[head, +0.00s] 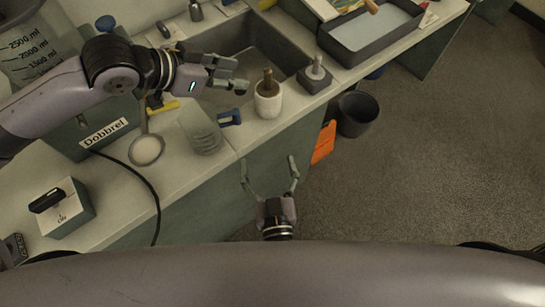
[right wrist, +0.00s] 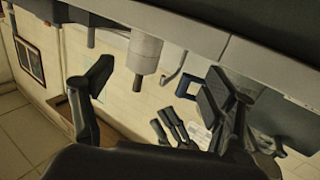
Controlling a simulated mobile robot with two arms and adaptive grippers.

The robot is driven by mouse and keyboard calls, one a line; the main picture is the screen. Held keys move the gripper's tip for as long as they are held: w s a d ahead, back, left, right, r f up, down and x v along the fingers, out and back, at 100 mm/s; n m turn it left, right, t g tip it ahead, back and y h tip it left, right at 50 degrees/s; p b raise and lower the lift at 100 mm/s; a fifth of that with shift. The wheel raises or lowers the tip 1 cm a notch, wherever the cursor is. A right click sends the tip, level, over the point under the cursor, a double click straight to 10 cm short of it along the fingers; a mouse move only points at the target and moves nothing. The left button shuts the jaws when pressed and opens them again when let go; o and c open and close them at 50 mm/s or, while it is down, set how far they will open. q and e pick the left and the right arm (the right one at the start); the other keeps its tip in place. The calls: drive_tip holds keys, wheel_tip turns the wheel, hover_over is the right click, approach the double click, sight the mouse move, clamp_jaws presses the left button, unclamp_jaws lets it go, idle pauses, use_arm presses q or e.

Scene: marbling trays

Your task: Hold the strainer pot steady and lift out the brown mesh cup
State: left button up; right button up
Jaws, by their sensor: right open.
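The strainer pot (head: 268,104) is a white pot standing upright at the counter's front edge by the sink. The brown mesh cup (head: 267,82) sits in its top, with its stem sticking up. My left gripper (head: 240,76) is open just left of the pot, apart from it, with nothing between its fingers. My right gripper (head: 268,162) is open and empty in front of the counter, nearer to me than the pot. In the right wrist view, the white pot (right wrist: 146,52) appears upside down between the open fingers and beyond them.
A grey stand with a pale knob (head: 316,74) is right of the pot. A blue clip-like thing (head: 230,118) lies to its left. The sink (head: 262,45) is behind it. A dark bin (head: 357,114) stands on the floor, and a black cable hangs over the counter front.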

sight(268, 98)
drive_tip(key=shift+m+h, duration=0.6)
drive_tip(key=w+r, duration=0.1)
drive_tip(key=w, duration=0.4)
drive_tip(key=w+r, duration=0.1)
drive_tip(key=w, duration=0.5)
drive_tip(key=w+r, duration=0.1)
drive_tip(key=w, duration=0.5)
drive_tip(key=shift+w+d+r, duration=0.1)
drive_tip(key=shift+w+r, duration=0.15)
drive_tip(key=shift+r, duration=0.05)
drive_tip(key=shift+c, duration=0.3)
drive_tip(key=c, duration=1.3)
drive_tip(key=shift+c, duration=0.2)
